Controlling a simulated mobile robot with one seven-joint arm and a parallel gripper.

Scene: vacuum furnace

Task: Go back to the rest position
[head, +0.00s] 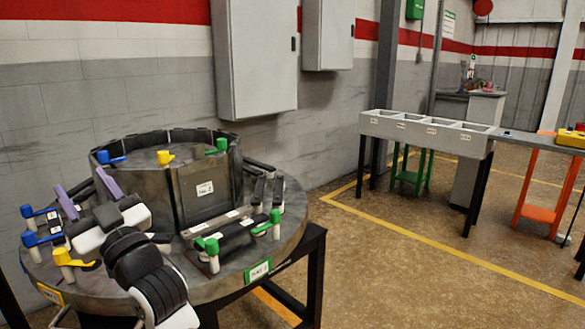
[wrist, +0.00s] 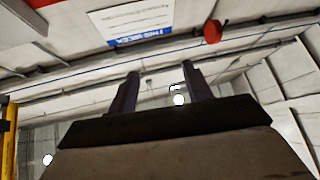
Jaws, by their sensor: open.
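My gripper (head: 80,179) is at the lower left of the head view, its two purple fingers spread apart. It is open and nothing shows between the fingers. In the picture it overlaps the left part of the round grey furnace table (head: 285,236); its height above the table is hard to tell. In the wrist view my gripper (wrist: 160,70) points toward the upper wall and roof, with an empty gap between the fingers. My black and white arm hides part of the table's front left.
Blue, yellow and green (head: 217,146) handled clamps stand on the table around a raised round chamber (head: 205,190). Grey cabinets (head: 255,55) hang on the wall. A compartmented grey bench (head: 425,131) and an orange stand (head: 535,190) are at right. Open floor lies between.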

